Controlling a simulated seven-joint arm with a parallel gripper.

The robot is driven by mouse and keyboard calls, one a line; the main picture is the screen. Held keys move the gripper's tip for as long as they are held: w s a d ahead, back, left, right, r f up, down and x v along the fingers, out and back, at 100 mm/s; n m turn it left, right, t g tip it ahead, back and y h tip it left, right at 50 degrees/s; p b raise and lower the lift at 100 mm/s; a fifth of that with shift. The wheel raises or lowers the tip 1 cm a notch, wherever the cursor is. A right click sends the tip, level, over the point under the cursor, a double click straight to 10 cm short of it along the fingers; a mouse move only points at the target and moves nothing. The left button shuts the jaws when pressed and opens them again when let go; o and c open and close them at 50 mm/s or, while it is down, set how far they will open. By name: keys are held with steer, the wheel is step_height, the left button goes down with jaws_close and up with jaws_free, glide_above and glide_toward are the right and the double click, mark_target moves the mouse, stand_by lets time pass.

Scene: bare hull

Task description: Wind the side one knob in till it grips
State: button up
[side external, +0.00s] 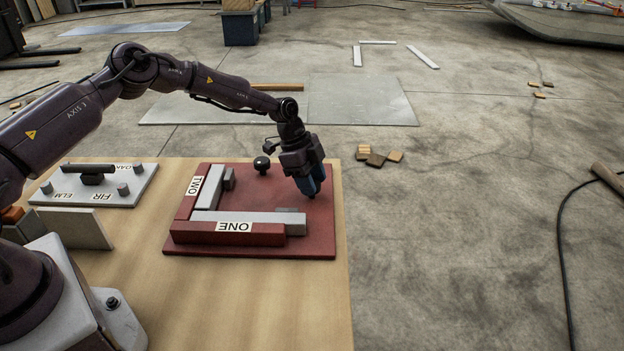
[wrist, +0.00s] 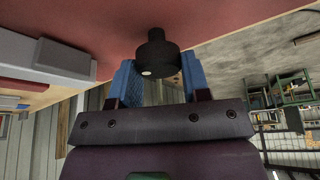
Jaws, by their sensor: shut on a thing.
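The red fixture plate (side external: 260,195) lies on the wooden bench, with raised red rails labelled ONE (side external: 235,227) along the near side and TWO (side external: 194,186) along the left. Pale grey bars (side external: 245,217) lie against these rails. My gripper (side external: 312,191) points down over the plate's right part. In the wrist view its blue fingers (wrist: 160,88) are shut on a second black knob (wrist: 157,55), one on each side.
A white board (side external: 95,186) labelled OAK, FIR and ELM, with grey pegs and a dark handle, lies on the bench at left. Grey slabs (side external: 75,229) stand in front of it. The bench's right edge is close beside the plate. Small wood blocks (side external: 376,158) lie on the floor beyond.

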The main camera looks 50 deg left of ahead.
steer(key=shift+m, duration=0.3)
steer(key=o, duration=0.9)
steer(key=shift+o, duration=0.2)
steer(key=v, duration=1.3)
steer(key=shift+w, duration=0.15)
